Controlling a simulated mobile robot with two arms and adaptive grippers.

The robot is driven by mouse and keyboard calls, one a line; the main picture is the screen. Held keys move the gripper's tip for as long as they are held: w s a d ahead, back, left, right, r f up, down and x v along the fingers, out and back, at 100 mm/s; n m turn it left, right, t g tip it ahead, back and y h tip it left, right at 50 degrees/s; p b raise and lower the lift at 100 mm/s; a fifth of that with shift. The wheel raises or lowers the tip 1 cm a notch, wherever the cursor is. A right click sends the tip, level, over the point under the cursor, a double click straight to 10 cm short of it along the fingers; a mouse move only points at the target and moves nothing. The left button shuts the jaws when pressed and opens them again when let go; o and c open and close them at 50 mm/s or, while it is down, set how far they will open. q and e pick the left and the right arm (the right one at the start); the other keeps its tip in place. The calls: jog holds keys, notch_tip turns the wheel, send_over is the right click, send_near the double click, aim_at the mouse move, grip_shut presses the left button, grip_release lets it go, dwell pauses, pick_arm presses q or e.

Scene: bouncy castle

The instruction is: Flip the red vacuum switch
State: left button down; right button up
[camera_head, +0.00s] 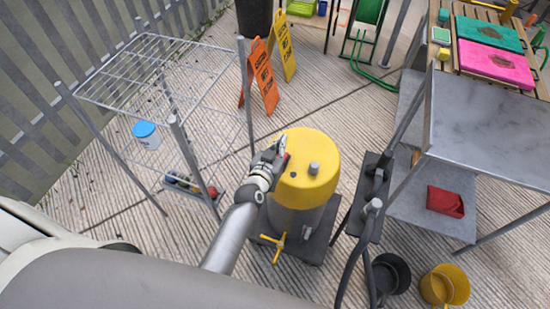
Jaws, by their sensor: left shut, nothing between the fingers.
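The vacuum is a drum with a yellow lid (318,178) and a grey body (292,219), upright on a dark base in the middle of the view. A small red part, perhaps the switch (287,157), shows at the lid's left side, right beside my fingertips. My left gripper (281,147) is shut and empty at the lid's upper left edge. It partly hides the red part, so I cannot tell whether they touch or which way the switch is set. My right gripper is not in view.
A wire shelf (160,68) with a blue-lidded tub (147,134) stands at left. A metal table (490,115) with a red item (445,201) on its lower shelf is at right. Black (390,273) and yellow (446,286) buckets stand lower right. Orange (263,77) and yellow (282,46) signs stand behind.

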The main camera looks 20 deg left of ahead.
pick_arm(q)
jog(key=shift+s+f+b, duration=0.15)
jog(key=shift+f+b, duration=1.2)
jog(key=shift+f, duration=0.4)
